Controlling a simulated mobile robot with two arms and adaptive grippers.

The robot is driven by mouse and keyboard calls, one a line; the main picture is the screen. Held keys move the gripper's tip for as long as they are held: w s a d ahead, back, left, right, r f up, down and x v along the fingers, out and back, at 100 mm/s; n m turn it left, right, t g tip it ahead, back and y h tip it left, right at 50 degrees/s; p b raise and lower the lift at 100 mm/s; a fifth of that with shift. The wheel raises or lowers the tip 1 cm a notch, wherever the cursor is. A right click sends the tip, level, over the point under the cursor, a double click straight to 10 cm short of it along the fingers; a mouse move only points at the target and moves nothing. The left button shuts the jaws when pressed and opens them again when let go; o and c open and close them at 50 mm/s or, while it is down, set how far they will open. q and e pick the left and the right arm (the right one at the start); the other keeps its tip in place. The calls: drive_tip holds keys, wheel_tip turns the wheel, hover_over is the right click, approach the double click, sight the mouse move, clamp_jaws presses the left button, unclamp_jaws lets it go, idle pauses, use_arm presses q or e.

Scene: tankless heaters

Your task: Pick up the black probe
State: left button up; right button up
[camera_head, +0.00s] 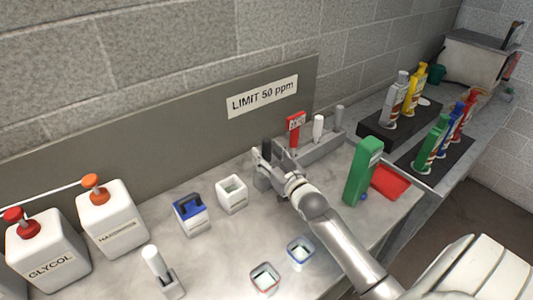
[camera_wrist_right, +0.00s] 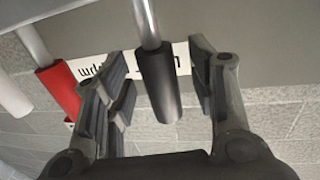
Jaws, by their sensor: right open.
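The black probe (camera_wrist_right: 158,88) hangs between the two fingers of my right gripper (camera_wrist_right: 165,78) in the right wrist view. Its dark handle is on a thin grey rod, and gaps show on both sides of it. In the head view the black probe (camera_head: 267,150) shows as a dark upright piece at the left end of the grey rack (camera_head: 322,149). My right gripper (camera_head: 263,172) is open around it there, hiding its lower part. My left gripper is not in view.
A red probe (camera_head: 295,134) with a label, a white probe (camera_head: 318,128) and a grey one (camera_head: 338,118) stand right of the black probe. A green box (camera_head: 363,172) and red tray (camera_head: 391,182) are further right. A white cup (camera_head: 232,194) stands left.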

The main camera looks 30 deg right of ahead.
drive_tip(key=shift+w, duration=0.45)
drive_tip(key=c, duration=1.1)
drive_tip(key=shift+c, duration=0.2)
drive_tip(key=shift+r, duration=0.1)
